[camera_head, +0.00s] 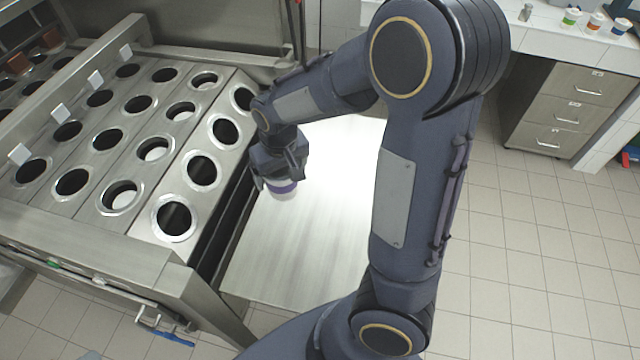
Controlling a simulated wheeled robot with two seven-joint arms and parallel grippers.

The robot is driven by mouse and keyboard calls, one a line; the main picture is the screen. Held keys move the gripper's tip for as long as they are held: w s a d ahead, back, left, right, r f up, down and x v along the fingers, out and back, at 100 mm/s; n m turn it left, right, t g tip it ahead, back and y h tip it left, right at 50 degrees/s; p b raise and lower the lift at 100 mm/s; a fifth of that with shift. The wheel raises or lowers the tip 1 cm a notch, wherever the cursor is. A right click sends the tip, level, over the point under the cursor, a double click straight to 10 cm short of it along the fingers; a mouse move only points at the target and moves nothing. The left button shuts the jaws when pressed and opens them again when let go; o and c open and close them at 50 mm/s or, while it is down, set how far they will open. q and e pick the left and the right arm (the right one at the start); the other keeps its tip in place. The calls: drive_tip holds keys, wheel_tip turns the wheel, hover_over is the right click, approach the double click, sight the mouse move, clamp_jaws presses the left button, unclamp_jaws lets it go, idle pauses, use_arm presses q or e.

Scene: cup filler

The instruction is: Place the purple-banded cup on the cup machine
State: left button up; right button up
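The purple-banded cup (284,194) is white with a purple band near its upper part. My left gripper (279,178) is shut on it and points down, with its fingers around the cup. The cup hangs over the bright metal plate beside the cup machine. The cup machine (100,229) fills the left side, with several rows of round ringed holes. The row closest to the gripper has dark, empty-looking holes, among them one at the near end (174,219). Some holes in the row behind it show white inside. My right gripper is not in view.
A bright metal plate (330,210) lies right of the machine. White tabs stand along a far row. A white counter (560,45) at the top right holds banded cups, including a green one (571,17). Drawers (568,105) stand below it. The tiled floor is open at right.

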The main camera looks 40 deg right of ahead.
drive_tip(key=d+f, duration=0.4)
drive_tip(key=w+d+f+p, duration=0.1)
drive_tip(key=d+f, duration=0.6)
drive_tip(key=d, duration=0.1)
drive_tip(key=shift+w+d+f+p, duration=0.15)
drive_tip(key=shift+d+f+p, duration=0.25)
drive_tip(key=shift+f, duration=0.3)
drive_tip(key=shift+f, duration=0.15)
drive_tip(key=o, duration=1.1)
